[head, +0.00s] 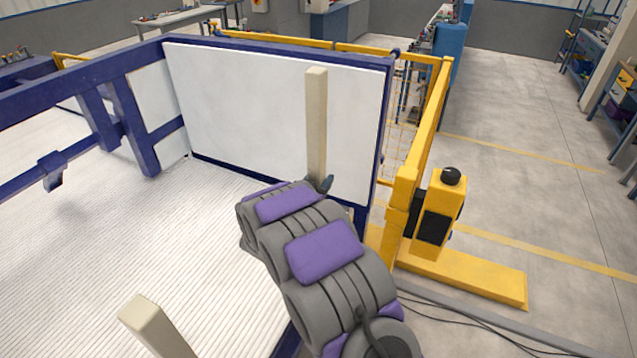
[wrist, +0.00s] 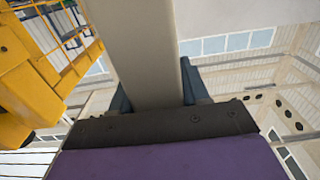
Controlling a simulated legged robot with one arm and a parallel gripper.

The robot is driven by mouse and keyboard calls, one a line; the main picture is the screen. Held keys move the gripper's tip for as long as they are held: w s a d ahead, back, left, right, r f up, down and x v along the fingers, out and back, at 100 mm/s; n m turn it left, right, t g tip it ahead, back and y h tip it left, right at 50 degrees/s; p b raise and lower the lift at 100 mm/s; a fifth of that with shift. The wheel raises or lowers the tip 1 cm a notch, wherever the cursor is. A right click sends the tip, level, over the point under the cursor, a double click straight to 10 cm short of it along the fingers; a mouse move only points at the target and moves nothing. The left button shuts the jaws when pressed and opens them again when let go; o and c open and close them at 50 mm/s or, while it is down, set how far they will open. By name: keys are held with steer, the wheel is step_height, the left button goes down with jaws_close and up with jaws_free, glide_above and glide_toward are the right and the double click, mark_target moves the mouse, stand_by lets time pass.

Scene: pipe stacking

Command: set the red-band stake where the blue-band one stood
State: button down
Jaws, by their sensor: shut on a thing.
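A beige square stake (head: 316,120) stands nearly upright in my gripper (head: 321,184), in front of the white panel. In the wrist view the same stake (wrist: 145,50) runs up between the two dark fingers of my gripper (wrist: 157,95), which are shut on it. No coloured band shows on the part in sight, and its lower end is hidden behind my arm. A second beige stake (head: 155,325) shows its top at the bottom left of the head view. Its lower part is out of frame, and no band shows on it.
A blue frame (head: 140,125) with a white panel (head: 250,110) borders a white ribbed floor (head: 120,255). A yellow rail (head: 425,125) and a yellow post with a black knob (head: 440,210) stand close on the right. Open grey floor (head: 530,150) lies beyond.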

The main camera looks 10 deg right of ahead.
mark_target(319, 156)
steer(key=shift+r+p, duration=2.6)
steer(key=shift+r, duration=1.65)
